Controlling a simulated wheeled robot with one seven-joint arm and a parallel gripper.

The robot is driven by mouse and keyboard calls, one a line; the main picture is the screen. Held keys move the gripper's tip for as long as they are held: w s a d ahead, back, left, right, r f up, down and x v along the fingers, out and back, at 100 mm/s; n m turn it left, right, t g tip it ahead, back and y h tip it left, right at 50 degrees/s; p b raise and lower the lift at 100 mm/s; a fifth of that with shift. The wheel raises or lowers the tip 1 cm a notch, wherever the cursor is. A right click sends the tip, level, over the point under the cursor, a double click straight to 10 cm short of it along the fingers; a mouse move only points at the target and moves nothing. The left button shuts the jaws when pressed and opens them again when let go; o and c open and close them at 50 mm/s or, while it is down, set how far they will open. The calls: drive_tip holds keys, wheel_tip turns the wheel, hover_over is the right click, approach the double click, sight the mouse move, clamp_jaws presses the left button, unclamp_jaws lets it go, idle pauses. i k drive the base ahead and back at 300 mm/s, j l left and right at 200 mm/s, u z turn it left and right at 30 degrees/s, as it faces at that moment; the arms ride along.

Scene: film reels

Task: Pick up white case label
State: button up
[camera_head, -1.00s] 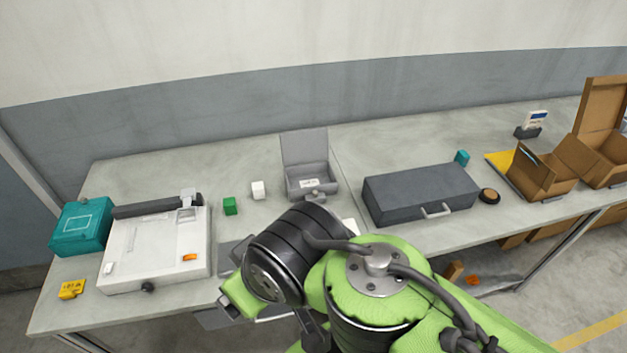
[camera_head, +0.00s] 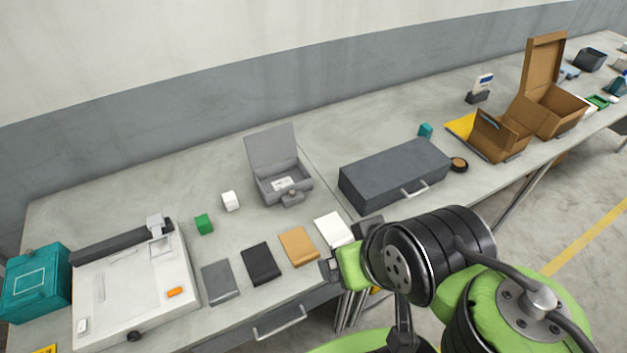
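A flat white rectangle (camera_head: 333,229), which looks like the white case label, lies near the table's front edge at the right end of a row of flat pieces. An orange-tan piece (camera_head: 299,246), a black piece (camera_head: 261,264) and a grey piece (camera_head: 220,282) lie to its left. My arm's green and black end, with the dark part of my gripper (camera_head: 331,269), is just in front and to the right of the white piece. My gripper's fingers are mostly hidden, and I cannot see anything held.
An open grey case (camera_head: 264,151) with a small white tag inside stands behind the row. A dark grey closed case (camera_head: 394,174) stands to the right. White (camera_head: 230,201) and green (camera_head: 204,224) cubes and a white machine (camera_head: 120,310) are to the left.

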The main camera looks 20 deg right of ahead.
sight(280, 184)
drive_tip(key=i+u, duration=0.1)
drive_tip(key=u, duration=0.3)
drive_tip(key=i+u, duration=0.15)
drive_tip(key=u, duration=0.25)
drive_tip(key=i+u, duration=0.1)
drive_tip(key=u, duration=0.3)
